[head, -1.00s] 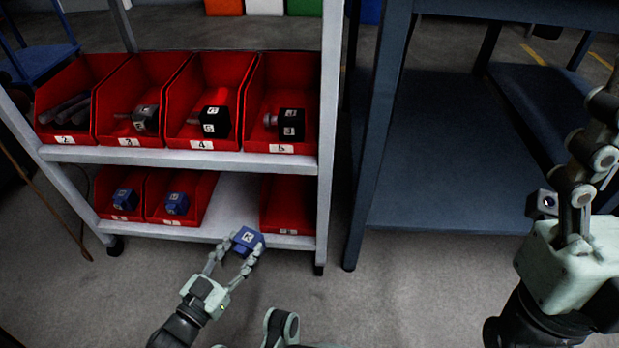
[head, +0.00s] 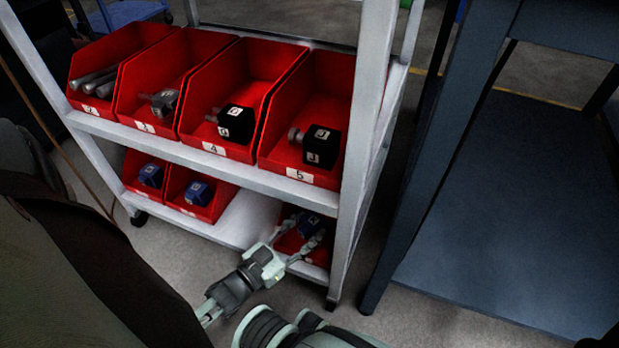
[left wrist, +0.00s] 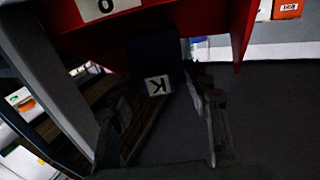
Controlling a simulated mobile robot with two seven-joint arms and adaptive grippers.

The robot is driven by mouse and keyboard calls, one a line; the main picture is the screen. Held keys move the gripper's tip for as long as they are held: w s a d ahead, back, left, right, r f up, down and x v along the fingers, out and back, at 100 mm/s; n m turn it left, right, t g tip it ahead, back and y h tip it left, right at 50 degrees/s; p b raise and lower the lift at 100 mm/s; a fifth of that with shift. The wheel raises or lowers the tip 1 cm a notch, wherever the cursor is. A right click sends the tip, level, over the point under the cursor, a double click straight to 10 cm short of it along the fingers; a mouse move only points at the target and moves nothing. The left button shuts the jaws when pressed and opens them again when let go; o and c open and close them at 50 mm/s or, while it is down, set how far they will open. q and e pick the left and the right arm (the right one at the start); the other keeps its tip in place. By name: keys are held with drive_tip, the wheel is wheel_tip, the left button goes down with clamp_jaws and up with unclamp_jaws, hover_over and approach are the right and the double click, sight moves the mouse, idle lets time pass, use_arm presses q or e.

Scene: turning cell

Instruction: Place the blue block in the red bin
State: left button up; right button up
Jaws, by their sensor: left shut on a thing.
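The blue block (head: 309,226) is at the lower-right red bin (head: 318,254) of the rack in the head view. My left gripper (head: 297,238) is shut on it and reaches in from the front left. The block appears within the bin's opening; whether it touches the bottom I cannot tell. In the left wrist view the block (left wrist: 152,55) is dark, with a white K label, between the two fingers (left wrist: 170,110). The red bin (left wrist: 190,16) shows above and around it there. My right gripper is out of view.
The upper shelf holds several red bins (head: 282,120) with metal parts and black blocks. Two lower-left bins (head: 215,207) hold other blue blocks. Bare shelf (head: 246,222) lies left of the lower-right bin. A rack post (head: 362,130) and a blue table (head: 440,150) stand to the right.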

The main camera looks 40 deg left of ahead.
sight(306, 239)
use_arm(q)
wheel_tip(306, 239, down, 4)
drive_tip(key=shift+w+f+b, duration=0.1)
drive_tip(key=shift+f+b, duration=0.1)
drive_tip(key=shift+b, duration=0.8)
drive_tip(key=shift+r, duration=0.1)
drive_tip(key=o, duration=0.9)
drive_tip(key=shift+f, duration=0.2)
drive_tip(key=shift+c, duration=0.2)
drive_tip(key=o, duration=0.4)
drive_tip(key=shift+o, duration=0.2)
drive_tip(key=shift+r, duration=0.2)
